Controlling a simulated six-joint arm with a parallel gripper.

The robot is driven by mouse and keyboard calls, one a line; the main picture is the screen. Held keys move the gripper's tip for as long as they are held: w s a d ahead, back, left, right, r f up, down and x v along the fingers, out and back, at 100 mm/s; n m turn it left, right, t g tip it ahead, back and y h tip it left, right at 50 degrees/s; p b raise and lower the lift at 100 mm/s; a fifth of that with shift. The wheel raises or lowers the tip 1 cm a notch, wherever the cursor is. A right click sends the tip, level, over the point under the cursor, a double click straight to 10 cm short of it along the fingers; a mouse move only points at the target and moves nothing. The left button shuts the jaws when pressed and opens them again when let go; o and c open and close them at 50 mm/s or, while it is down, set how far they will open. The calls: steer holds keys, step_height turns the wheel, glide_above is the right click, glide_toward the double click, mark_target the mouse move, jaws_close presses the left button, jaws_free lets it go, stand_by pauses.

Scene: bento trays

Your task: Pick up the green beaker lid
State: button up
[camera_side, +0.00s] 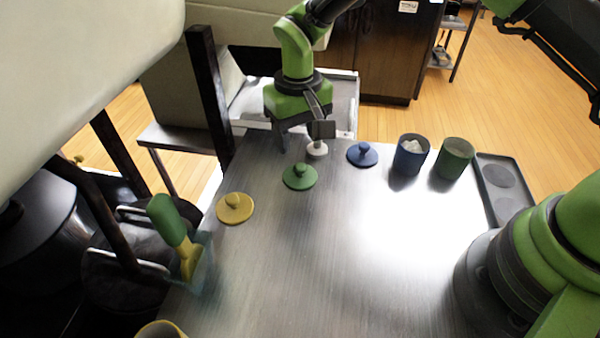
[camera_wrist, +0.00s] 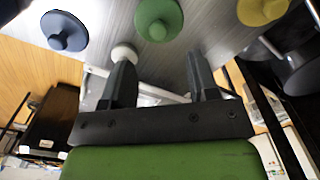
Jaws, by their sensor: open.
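The green beaker lid (camera_side: 300,177) lies flat on the metal table, a round disc with a knob on top. It also shows at the top of the wrist view (camera_wrist: 159,18), ahead of the fingertips. My gripper (camera_side: 299,138) is at the far edge of the table, beyond the green lid and apart from it. In the wrist view its two dark fingers (camera_wrist: 161,72) are spread with nothing between them. The green beaker (camera_side: 455,158) stands upright at the back right.
A blue lid (camera_side: 362,154) and a yellow lid (camera_side: 235,208) lie either side of the green one. A small white knob-like thing (camera_side: 317,149) is close to my gripper. A blue beaker (camera_side: 410,155) and a dark tray (camera_side: 498,182) stand right. The table's middle is clear.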

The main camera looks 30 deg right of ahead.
mark_target(300, 165)
steer(key=f, duration=0.7)
steer(key=shift+s+f, duration=0.2)
steer(key=c, duration=1)
